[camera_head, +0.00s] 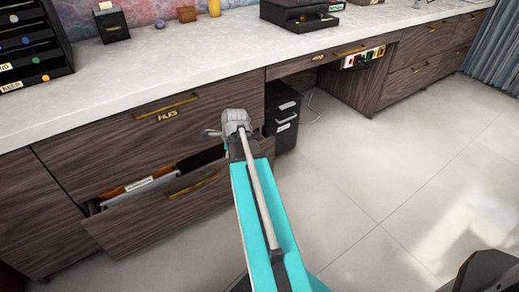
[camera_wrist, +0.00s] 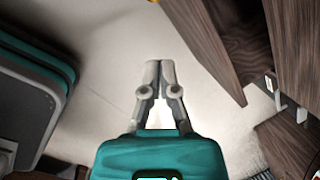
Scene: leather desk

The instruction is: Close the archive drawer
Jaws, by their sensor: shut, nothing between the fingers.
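The open drawer (camera_head: 150,222) is the lower left one, with a dark wood front and a brass handle (camera_head: 194,185). It stands pulled out under a closed drawer labelled "FILES" (camera_head: 165,117). Folders (camera_head: 140,188) show inside it. In the wrist view my gripper (camera_wrist: 158,64) is shut and empty, over the pale floor. A wood panel (camera_wrist: 205,45), seemingly the open drawer's front, stands to its right with a gap between. In the head view my arm reaches to the drawer's right end, and the fingers cannot be made out clearly.
The pale counter (camera_head: 200,75) runs above the drawers, with a black letter rack (camera_head: 35,45) at left. A black cabinet (camera_head: 283,115) stands under the counter right of the drawer. The tiled floor (camera_head: 400,170) at right is clear.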

